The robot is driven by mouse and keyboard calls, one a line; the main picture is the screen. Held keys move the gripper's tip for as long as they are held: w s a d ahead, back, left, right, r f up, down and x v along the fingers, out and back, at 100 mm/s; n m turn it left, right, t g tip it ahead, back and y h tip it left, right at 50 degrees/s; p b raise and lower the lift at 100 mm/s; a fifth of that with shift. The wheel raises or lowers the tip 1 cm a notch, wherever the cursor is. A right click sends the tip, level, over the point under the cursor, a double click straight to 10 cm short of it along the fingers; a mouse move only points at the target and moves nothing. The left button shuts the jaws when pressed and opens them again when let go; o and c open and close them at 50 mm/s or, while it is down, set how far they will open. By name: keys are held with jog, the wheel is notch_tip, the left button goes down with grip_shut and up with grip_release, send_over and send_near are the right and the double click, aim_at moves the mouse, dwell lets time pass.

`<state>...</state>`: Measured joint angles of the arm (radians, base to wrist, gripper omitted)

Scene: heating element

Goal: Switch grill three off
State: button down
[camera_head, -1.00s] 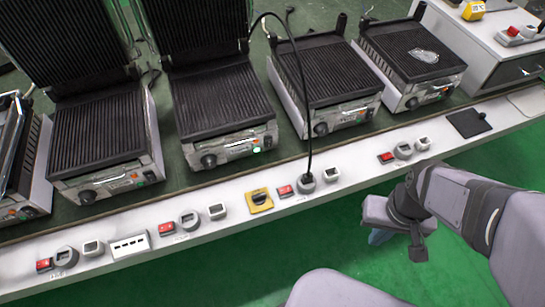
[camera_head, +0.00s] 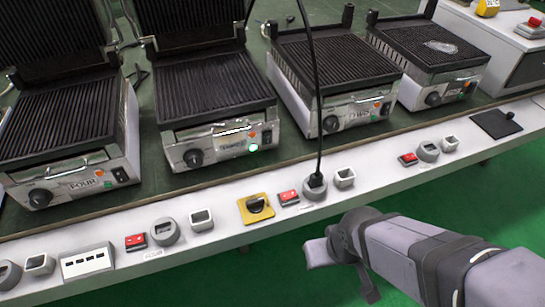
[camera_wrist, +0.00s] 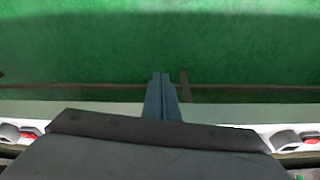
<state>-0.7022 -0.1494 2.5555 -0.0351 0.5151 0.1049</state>
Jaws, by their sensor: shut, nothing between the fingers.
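Grill three (camera_head: 221,110) stands between the grill labelled FOUR (camera_head: 74,150) and the grill labelled TWO (camera_head: 338,85); its own label is blurred. It has a dark knob (camera_head: 193,158) at front left and a bright green lamp (camera_head: 253,147) at front right. Its ribbed lid is raised. My gripper is low at the right in the head view, over the green floor in front of the bench, its fingers mostly hidden by my arm. In the wrist view my gripper (camera_wrist: 161,80) has its fingers together, empty, against green floor.
The white bench ledge (camera_head: 375,183) holds a yellow rotary switch (camera_head: 257,208), red switches (camera_head: 289,198) and grey sockets. A black cable (camera_head: 316,80) runs upward from one socket (camera_head: 315,187). A white socket strip (camera_head: 87,262) is at left. Floor in front is free.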

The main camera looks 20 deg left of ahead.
jog(key=w+a+r+m+t+y, duration=0.7)
jog(key=w+a+r+m, duration=0.4)
jog(key=m, duration=0.5)
jog(key=a+r, duration=0.1)
jog(key=a, duration=0.1)
jog(key=shift+a+r+y, duration=0.15)
jog(key=shift+a+y, duration=0.15)
jog(key=shift+y, duration=0.1)
jog(key=shift+w, duration=0.1)
jog(key=shift+w+a+r+p, duration=0.15)
jog(key=shift+a+p, duration=0.1)
jog(key=shift+p, duration=0.5)
jog(key=p+x, duration=0.1)
jog(key=p, duration=0.5)
jog(key=shift+w+a+p, duration=0.25)
jog(key=shift+p, duration=0.05)
jog(key=shift+f+p, duration=0.3)
jog(key=shift+p, duration=0.2)
